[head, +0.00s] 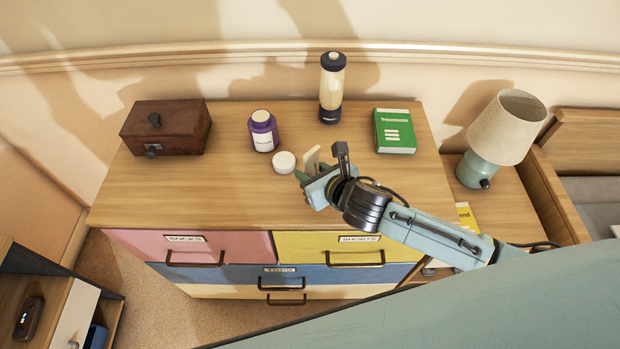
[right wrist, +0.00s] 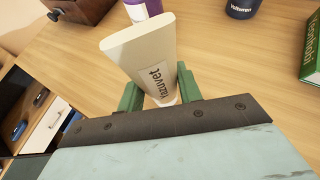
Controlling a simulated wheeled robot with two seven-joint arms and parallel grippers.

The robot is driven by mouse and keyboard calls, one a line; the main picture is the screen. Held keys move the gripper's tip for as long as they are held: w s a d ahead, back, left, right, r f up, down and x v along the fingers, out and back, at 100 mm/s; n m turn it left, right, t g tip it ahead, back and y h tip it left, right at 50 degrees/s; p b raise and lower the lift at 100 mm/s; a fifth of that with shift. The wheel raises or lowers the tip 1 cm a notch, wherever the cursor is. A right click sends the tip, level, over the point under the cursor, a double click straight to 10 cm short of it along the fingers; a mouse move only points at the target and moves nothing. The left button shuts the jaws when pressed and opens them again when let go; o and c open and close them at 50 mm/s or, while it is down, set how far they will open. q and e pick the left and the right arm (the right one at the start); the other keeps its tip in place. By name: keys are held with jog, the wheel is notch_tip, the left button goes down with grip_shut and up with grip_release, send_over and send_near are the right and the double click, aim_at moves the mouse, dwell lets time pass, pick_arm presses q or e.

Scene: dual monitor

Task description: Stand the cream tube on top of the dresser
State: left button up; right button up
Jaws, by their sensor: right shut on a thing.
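The cream tube (right wrist: 150,60) is a flat beige tube with a dark-lettered label. It sits between the green fingers of my right gripper (right wrist: 160,92), which is shut on it. Its flat end points up and its pale cap end is low between the fingers. In the head view the tube (head: 311,158) shows only as a small pale piece beside the right gripper (head: 309,180). The gripper is over the front middle of the dresser top (head: 210,190). I cannot tell whether the tube touches the wood. My left gripper is not in view.
A white round jar (head: 284,162) is just left of the gripper. Behind stand a purple bottle (head: 263,131), a blender bottle (head: 332,88) and a green box (head: 395,131). A wooden box (head: 166,128) is at left, a lamp (head: 507,127) at right. The front left top is clear.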

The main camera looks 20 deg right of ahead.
jog(key=shift+f+b, duration=0.35)
jog(key=shift+f, duration=1.15)
jog(key=shift+f, duration=0.2)
jog(key=o, duration=1)
jog(key=shift+r, duration=0.2)
jog(key=p+v, duration=0.1)
jog(key=v, duration=1.1)
jog(key=shift+p, duration=0.4)
